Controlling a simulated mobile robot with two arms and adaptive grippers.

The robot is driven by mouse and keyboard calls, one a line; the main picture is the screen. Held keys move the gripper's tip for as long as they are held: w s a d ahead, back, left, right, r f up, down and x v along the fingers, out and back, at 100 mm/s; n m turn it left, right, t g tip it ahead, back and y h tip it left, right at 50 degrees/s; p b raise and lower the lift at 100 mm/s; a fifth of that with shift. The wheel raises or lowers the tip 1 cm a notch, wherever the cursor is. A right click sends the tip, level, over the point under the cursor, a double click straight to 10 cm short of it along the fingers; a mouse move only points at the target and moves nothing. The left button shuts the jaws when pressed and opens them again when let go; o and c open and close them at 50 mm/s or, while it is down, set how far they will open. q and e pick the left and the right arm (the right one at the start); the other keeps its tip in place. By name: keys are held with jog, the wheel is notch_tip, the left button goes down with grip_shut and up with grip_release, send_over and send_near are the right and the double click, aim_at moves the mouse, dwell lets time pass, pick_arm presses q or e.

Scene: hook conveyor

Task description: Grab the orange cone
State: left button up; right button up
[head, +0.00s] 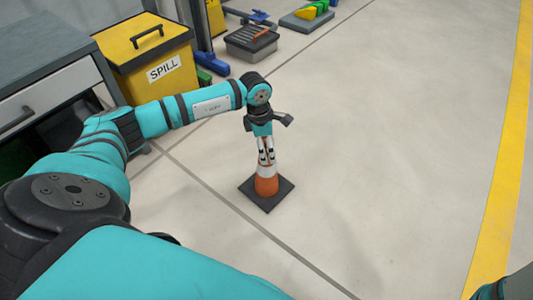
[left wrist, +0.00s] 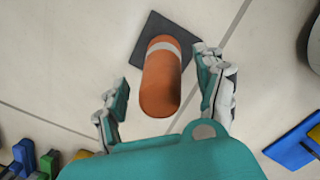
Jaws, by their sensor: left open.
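The orange cone (head: 267,185) stands upright on the floor, with a white band and a dark square base. My left gripper (head: 266,155) is just above it in the head view, pointing down, with its fingers around the upper part of the cone. The left wrist view shows the cone (left wrist: 161,82) from above, between the two spread fingers of my left gripper (left wrist: 164,95). The gripper is open, and I see a gap between each finger and the cone. My right gripper is not in view.
A yellow spill bin (head: 155,60) and a grey cabinet (head: 45,70) stand at the left. A dark toolbox (head: 251,43) is on the floor behind. The floor (head: 400,150) to the right is clear up to the yellow line (head: 508,120).

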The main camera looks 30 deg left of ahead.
pick_arm(q)
jog(key=shift+w+d+f, duration=0.1)
jog(key=shift+f, duration=0.8)
grip_shut()
